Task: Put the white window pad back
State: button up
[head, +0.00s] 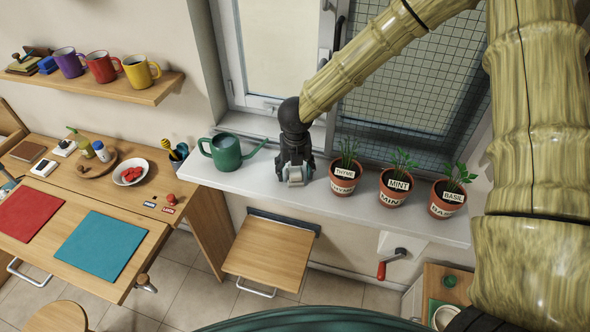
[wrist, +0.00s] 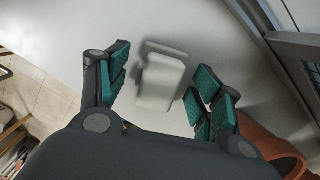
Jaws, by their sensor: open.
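The white window pad (wrist: 162,78) is a small pale block with rounded edges. In the wrist view it lies on the white sill between the two teal-padded fingers of my gripper (wrist: 165,92), with visible gaps on both sides. My gripper is open. In the head view my gripper (head: 295,176) points down at the sill, between the green watering can and the thyme pot. A pale part of the pad (head: 295,179) shows there at the fingertips, mostly covered by them.
The white sill (head: 225,178) carries a green watering can (head: 226,152) at left. Pots of thyme (head: 344,176), mint (head: 393,192) and basil (head: 445,199) stand at right, thyme close to my gripper. The window frame (head: 270,103) is behind. A wooden flap (head: 268,250) is below.

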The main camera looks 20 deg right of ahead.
aim_at(295, 173)
notch_tip(295, 173, up, 12)
jog(key=s+b, duration=0.1)
jog(key=b, duration=0.1)
jog(key=shift+s+b, duration=0.2)
jog(key=shift+b, duration=0.2)
jog(key=shift+a, duration=0.15)
